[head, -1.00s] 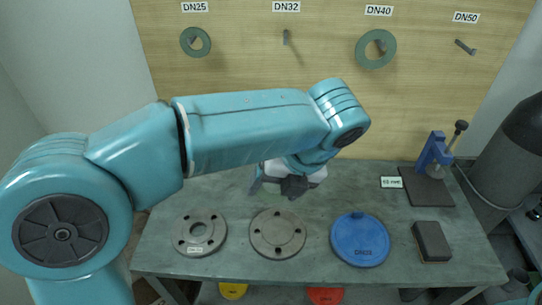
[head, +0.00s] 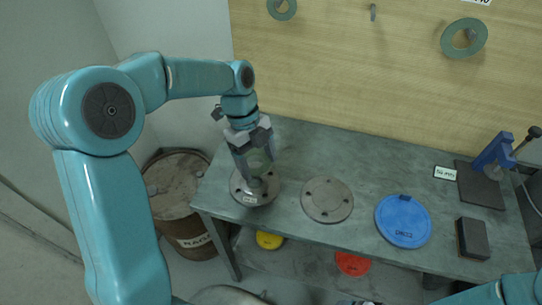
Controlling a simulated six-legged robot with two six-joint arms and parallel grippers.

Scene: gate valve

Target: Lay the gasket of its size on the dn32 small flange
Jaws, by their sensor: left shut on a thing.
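My left gripper (head: 252,174) points down over the left grey flange (head: 240,194), shut on a green gasket (head: 259,160). The gasket shows between and behind the fingers, tilted on edge. The fingertips are at or just above the flange's middle and hide its bore; I cannot tell whether they touch it. The flange lies flat on the bench with a small white label, too small to read. On the board, the middle peg (head: 373,12), labelled DN32 in the earlier view, is bare.
A second grey flange (head: 327,200) and a blue disc (head: 403,221) lie to the right on the bench (head: 310,147). A dark block (head: 473,238) and blue-clamped stand (head: 493,153) are farther right. Green gaskets (head: 463,38) hang on the board. A drum (head: 178,185) stands left.

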